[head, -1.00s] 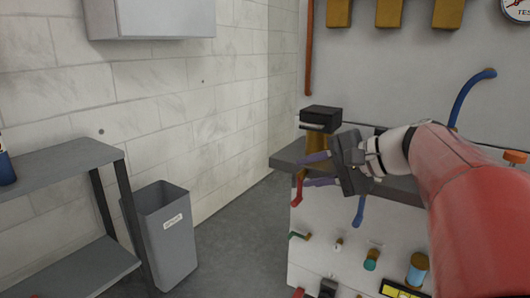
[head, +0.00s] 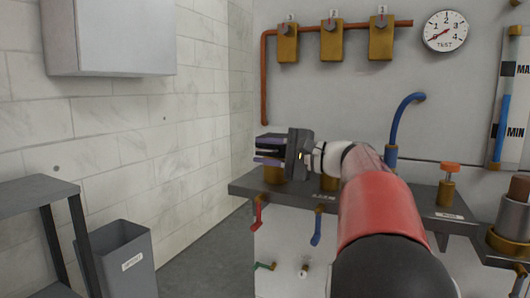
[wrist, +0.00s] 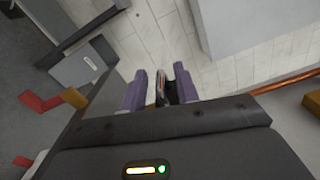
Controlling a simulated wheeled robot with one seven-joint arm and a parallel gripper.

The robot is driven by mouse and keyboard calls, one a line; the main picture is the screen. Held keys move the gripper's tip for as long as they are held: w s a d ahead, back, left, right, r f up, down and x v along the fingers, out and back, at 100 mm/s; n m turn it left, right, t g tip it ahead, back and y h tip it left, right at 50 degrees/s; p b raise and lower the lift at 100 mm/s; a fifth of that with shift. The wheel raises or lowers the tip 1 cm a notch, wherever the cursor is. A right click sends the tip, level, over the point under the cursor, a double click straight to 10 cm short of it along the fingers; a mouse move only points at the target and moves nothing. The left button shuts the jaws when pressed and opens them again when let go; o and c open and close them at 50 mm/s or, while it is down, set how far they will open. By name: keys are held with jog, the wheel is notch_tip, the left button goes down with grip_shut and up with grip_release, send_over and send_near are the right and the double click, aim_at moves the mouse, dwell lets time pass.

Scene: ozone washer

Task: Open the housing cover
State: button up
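The housing cover (head: 270,148) is a small black box part on a brass body (head: 272,174) at the left end of the grey counter. My gripper (head: 268,152) is at it from the right in the head view, with one purple finger above the other. In the wrist view, the two purple fingers (wrist: 160,90) stand apart, and a narrow dark part of the housing shows between them, nearer the right finger. The fingers and gripper body hide much of the cover. Whether a finger touches it, I cannot tell. The cover looks closed.
A blue pipe (head: 398,128), an orange-topped brass valve (head: 448,180) and a gauge (head: 445,31) are to the right. Brass units (head: 332,40) hang on the wall above. A grey bin (head: 122,255) and shelf (head: 38,188) stand left. Floor between is free.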

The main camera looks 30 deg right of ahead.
jog(key=shift+w+a, duration=0.1)
grip_shut()
dwell(0.4)
